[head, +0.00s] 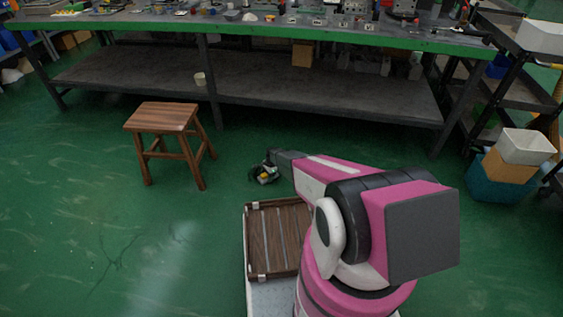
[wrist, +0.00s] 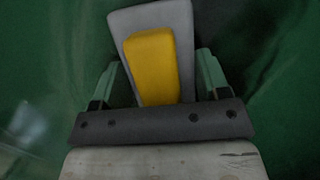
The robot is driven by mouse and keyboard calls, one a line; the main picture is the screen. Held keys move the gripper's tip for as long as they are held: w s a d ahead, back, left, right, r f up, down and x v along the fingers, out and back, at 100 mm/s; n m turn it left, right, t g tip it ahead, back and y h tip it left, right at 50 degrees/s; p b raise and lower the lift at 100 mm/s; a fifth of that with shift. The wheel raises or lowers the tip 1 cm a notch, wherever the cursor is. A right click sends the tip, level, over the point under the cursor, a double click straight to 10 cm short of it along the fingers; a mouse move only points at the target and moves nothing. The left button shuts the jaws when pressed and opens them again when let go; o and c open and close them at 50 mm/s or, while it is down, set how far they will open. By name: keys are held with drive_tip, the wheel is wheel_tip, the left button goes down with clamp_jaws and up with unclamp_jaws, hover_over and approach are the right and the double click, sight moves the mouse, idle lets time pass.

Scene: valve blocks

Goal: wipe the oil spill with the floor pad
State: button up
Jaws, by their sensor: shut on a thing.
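My gripper (wrist: 158,75) is shut on the floor pad (wrist: 182,18), a grey slab with a yellow block-shaped handle (wrist: 152,65). The handle lies between the two green fingers in the wrist view. In the head view my gripper (head: 266,170) is low over the green floor, ahead of my base and right of the stool; a bit of yellow shows at it. I cannot tell whether the pad touches the floor. No oil spill can be made out for certain; the darker floor at the right of the wrist view may be spill or shadow.
A wooden stool (head: 167,118) stands left of my gripper. A long workbench (head: 300,38) with a lower shelf (head: 310,95) runs across the back. Stacked bins (head: 508,165) stand at the right beside a dark rack. The floor at the front left is clear, with some cracks.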

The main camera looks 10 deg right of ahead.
sight(277, 180)
drive_tip(key=shift+s+d, duration=0.4)
drive_tip(key=shift+d, duration=0.7)
drive_tip(key=shift+s+d, duration=0.4)
drive_tip(key=shift+d, duration=0.65)
drive_tip(key=shift+s+d, duration=0.4)
drive_tip(key=shift+d, duration=0.7)
drive_tip(key=shift+s+d+r, duration=0.1)
drive_tip(key=shift+d+r, duration=0.1)
drive_tip(key=shift+r, duration=0.95)
drive_tip(key=shift+a+r, duration=0.1)
drive_tip(key=shift+r, duration=2.8)
